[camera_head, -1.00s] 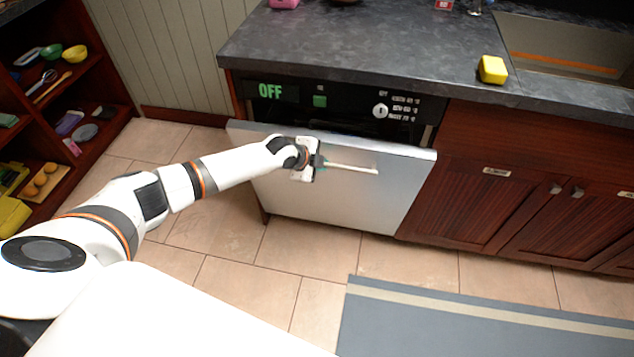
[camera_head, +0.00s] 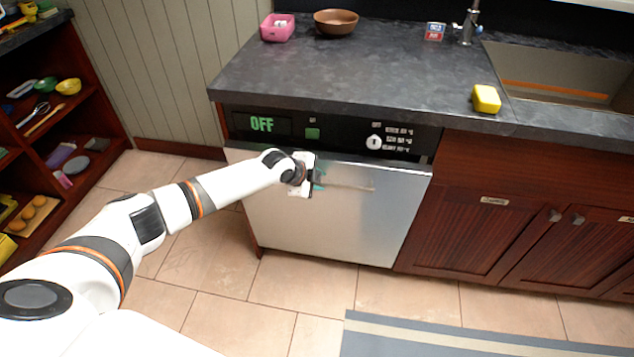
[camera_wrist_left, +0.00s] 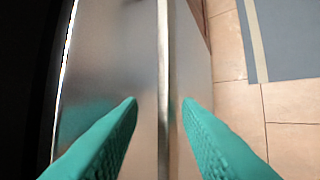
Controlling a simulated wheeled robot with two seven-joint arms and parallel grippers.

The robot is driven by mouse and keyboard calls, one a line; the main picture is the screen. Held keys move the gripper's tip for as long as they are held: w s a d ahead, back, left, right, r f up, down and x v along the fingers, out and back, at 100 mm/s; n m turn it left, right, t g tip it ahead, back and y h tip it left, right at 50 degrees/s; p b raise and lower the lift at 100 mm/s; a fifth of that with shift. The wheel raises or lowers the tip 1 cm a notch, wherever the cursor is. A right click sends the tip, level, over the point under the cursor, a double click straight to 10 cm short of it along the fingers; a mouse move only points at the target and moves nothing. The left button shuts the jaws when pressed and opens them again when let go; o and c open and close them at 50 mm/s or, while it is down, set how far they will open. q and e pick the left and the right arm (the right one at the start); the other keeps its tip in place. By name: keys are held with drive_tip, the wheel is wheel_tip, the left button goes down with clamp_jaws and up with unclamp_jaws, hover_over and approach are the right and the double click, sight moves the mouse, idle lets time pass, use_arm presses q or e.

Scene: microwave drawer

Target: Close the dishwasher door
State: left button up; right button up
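The dishwasher door (camera_head: 330,228) is a silver panel below the black control strip (camera_head: 300,128), which reads OFF in green. The door stands almost upright, and its top edge looks slightly forward of the strip. My left gripper (camera_head: 316,181) is at the left part of the door's bar handle (camera_head: 352,187). In the left wrist view, the teal fingers of the left gripper (camera_wrist_left: 160,101) are apart, one on each side of the handle (camera_wrist_left: 163,50), with gaps beside the bar. A dark gap shows beyond the door's edge (camera_wrist_left: 64,60). My right gripper is not in view.
Dark wooden cabinets (camera_head: 480,215) adjoin the dishwasher on the right. The countertop (camera_head: 370,75) above holds a yellow sponge (camera_head: 486,99), a brown bowl (camera_head: 336,22) and a pink container (camera_head: 277,28). A grey mat (camera_head: 450,338) lies on the otherwise clear tiled floor.

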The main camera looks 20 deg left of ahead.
use_arm(q)
drive_tip(key=shift+s+a+f, duration=0.1)
drive_tip(key=shift+s+f, duration=0.05)
drive_tip(key=p+v, duration=0.1)
drive_tip(key=v, duration=1.1)
drive_tip(key=shift+c, duration=0.2)
